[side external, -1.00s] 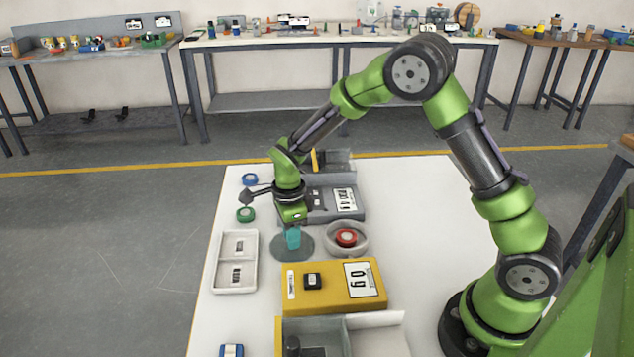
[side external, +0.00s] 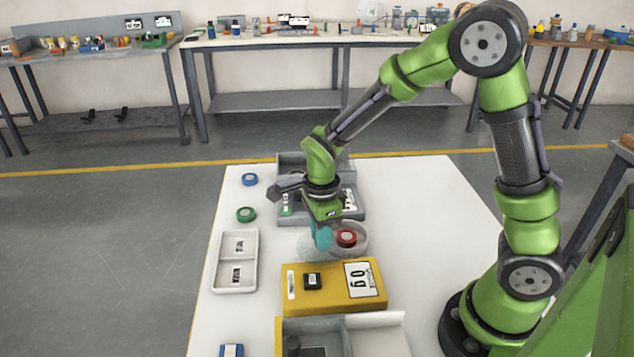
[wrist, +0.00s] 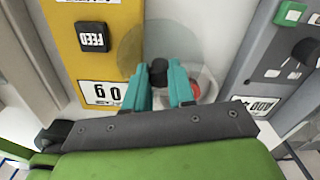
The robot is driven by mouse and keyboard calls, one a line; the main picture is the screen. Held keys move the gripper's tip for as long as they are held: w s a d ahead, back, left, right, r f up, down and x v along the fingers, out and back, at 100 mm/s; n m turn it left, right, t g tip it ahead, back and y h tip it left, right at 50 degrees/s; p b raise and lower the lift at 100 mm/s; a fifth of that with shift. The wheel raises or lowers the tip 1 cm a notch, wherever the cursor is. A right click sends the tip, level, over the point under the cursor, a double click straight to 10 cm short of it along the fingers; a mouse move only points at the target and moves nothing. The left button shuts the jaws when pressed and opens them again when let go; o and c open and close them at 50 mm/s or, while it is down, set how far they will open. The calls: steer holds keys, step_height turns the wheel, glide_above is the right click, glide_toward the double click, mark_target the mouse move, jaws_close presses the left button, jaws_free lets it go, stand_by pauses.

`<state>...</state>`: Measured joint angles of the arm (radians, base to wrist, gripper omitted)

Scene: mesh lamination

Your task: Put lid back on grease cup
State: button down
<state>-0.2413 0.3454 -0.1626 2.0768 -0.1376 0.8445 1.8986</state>
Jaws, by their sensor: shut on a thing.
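The lid (side external: 304,246) is a clear round disc with a black knob. My gripper (side external: 322,245) has teal fingers shut on that knob. In the wrist view the fingertips (wrist: 160,72) pinch the knob, and the lid (wrist: 185,42) spreads out beyond them. The grease cup (side external: 362,242) is a round, pale dish with a red round thing in it, standing on the white table just right of my gripper. In the wrist view the cup (wrist: 212,88) is partly hidden behind the right finger. The lid is beside the cup and appears to overlap its edge in view; its height is unclear.
The table's right side is clear.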

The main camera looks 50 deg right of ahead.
steer(key=s, duration=0.5)
steer(key=s+d, duration=0.1)
steer(key=s, duration=0.1)
steer(key=shift+s+r, duration=0.25)
steer(key=shift+r, duration=0.1)
steer(key=w+d+r+m, duration=0.5)
steer(key=w+d+m, duration=0.1)
steer(key=w+d, duration=0.1)
steer(key=shift+s+f, duration=0.2)
steer(key=shift+f, duration=3)
steer(key=shift+f, duration=0.2)
steer(key=shift+c, duration=2)
jaws_free()
steer(key=shift+r, duration=0.1)
